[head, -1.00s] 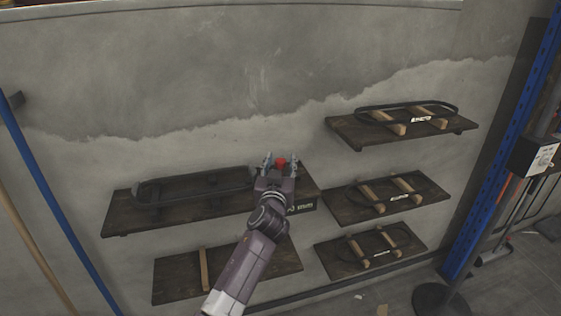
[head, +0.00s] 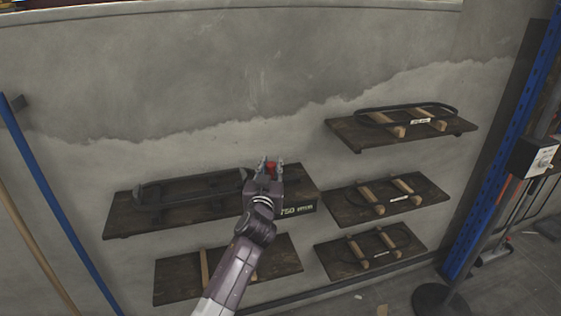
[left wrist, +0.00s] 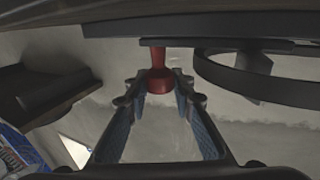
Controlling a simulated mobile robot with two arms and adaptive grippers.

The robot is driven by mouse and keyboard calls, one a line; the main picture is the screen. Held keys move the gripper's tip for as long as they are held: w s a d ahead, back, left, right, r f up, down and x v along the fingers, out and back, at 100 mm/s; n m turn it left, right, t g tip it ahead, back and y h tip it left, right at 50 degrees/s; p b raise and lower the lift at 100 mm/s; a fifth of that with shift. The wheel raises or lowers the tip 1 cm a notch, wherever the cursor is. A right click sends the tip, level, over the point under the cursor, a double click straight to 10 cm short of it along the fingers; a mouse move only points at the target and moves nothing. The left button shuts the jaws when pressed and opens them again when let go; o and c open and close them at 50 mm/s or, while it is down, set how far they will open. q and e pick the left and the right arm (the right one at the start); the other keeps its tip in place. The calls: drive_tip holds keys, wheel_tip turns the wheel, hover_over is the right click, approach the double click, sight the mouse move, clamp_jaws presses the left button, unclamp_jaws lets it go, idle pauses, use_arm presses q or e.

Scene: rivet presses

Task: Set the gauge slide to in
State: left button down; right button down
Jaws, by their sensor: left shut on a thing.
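My left gripper (head: 269,165) is at the right part of the upper left shelf, in front of the wall. Its fingers are closed around a red knob (head: 271,169). In the left wrist view the red knob (left wrist: 159,80) hangs down from a dark bar (left wrist: 190,43) and sits between the fingertips (left wrist: 160,92). I take this knob to be the handle of the gauge slide, but the slide's body is mostly hidden by the gripper and arm. A pale label reading "750" and small letters shows to the right of my wrist (head: 297,210). My right gripper is not in view.
A long dark frame (head: 190,188) lies on the upper left shelf (head: 125,223). A lower left shelf (head: 178,283) is partly behind my arm. Several shelves with dark loops and wooden blocks are at right (head: 345,210). A blue post (head: 500,140) stands further right.

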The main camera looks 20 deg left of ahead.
use_arm(q)
drive_tip(key=s+a, duration=0.2)
drive_tip(key=a, duration=0.1)
drive_tip(key=shift+p, duration=0.4)
drive_tip(key=shift+d, duration=0.1)
drive_tip(key=c, duration=1.9)
unclamp_jaws()
drive_tip(key=shift+o, duration=1.4)
drive_tip(key=shift+s+a, duration=0.1)
drive_tip(key=shift+a, duration=0.1)
